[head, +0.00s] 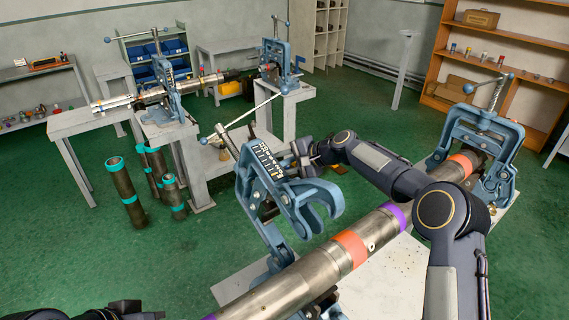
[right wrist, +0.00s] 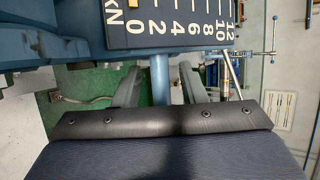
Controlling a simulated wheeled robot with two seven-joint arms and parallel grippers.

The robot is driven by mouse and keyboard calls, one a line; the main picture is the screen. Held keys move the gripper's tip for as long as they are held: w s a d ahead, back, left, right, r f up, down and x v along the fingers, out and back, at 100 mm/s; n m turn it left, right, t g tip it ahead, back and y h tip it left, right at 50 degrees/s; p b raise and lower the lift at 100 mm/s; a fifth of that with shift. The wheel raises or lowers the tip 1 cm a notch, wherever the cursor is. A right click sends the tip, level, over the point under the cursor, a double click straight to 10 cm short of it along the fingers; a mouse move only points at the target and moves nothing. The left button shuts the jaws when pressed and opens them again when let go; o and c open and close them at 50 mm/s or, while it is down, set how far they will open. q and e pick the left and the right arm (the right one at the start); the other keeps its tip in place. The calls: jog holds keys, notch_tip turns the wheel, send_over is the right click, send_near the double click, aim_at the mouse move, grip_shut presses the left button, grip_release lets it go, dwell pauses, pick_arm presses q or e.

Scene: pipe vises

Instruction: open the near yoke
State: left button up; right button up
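The near yoke (head: 268,180) is a blue frame with a screw bar and a scale plate. It is tilted over on its base, with its hooked end (head: 318,204) raised clear of the pipe (head: 325,268). My right gripper (head: 303,160) is beside the yoke's scale plate. In the right wrist view its two fingers (right wrist: 170,88) are apart. A blue bar (right wrist: 159,75) shows between them, with gaps on both sides; I cannot tell whether either finger touches it. The scale plate also shows there (right wrist: 168,22). My left gripper (head: 125,309) is only partly visible at the bottom edge.
A second blue yoke (head: 484,124) stands upright over the pipe's far end. Another bench with two blue vises (head: 165,85) stands behind at the left. Capped pipes (head: 125,190) stand on the green floor. Orange shelves (head: 440,62) are at the right.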

jog(key=shift+s+d+r, duration=0.15)
jog(key=shift+d+r, duration=0.05)
jog(key=shift+d, duration=0.2)
jog(key=b+v, duration=0.2)
jog(key=v, duration=0.4)
jog(key=shift+s+d+r+b, duration=0.2)
jog(key=shift+d+r+b, duration=0.05)
jog(key=shift+d+b, duration=0.05)
jog(key=shift+d, duration=0.1)
